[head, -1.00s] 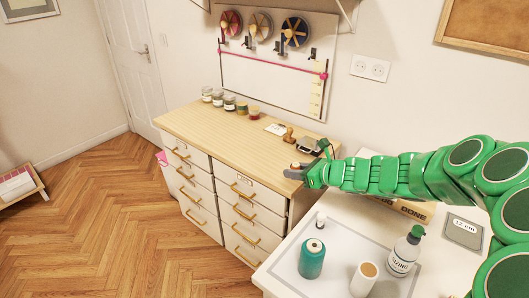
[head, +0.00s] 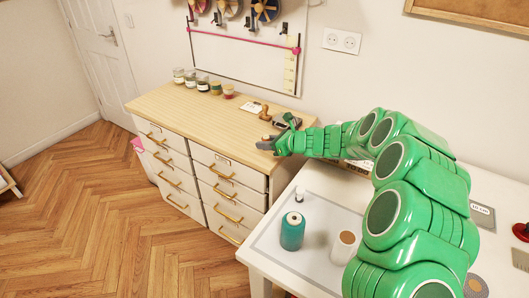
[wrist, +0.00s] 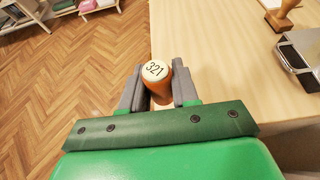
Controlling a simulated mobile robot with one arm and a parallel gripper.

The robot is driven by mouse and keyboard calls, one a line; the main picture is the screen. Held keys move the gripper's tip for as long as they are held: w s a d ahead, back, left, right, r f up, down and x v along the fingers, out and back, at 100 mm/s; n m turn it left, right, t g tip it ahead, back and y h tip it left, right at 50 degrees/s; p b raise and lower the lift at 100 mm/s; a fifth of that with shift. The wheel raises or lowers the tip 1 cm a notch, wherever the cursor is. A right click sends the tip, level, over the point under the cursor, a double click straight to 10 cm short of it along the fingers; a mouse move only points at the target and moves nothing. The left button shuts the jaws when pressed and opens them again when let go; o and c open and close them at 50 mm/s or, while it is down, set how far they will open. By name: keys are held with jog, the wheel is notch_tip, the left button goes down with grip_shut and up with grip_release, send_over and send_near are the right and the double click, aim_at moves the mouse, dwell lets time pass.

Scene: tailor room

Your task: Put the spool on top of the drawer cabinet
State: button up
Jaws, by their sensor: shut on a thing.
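The orange spool (wrist: 160,88) with a round cream top marked "321" is upright between my gripper's grey fingers in the wrist view. My gripper (head: 268,143) is shut on it, at the right front corner of the drawer cabinet (head: 180,105) in the head view. In the wrist view the spool lines up with the edge of the pale wooden cabinet top (wrist: 225,75), floor showing to its left. The spool's lower end is hidden, so I cannot tell whether it touches the top.
A wooden-handled stamp (head: 265,112) and a dark metal-edged case (wrist: 300,55) lie on the cabinet top, with several jars (head: 203,84) along its back. The middle is bare. A white table (head: 265,252) at right holds a teal spool (head: 292,231) and a pale roll (head: 344,247).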

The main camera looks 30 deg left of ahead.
aim_at(264, 158)
jog(key=shift+w+a+f, duration=0.35)
jog(key=shift+f, duration=0.25)
jog(key=shift+w+a+f, duration=0.3)
jog(key=shift+f, duration=0.3)
jog(key=shift+w+a+f, duration=0.35)
jog(key=shift+f, duration=1.75)
jog(key=shift+f, duration=0.15)
jog(key=o, duration=1)
jog(key=shift+w+r, duration=0.1)
jog(key=shift+r, duration=0.1)
jog(key=v, duration=1.2)
jog(key=shift+f, duration=0.1)
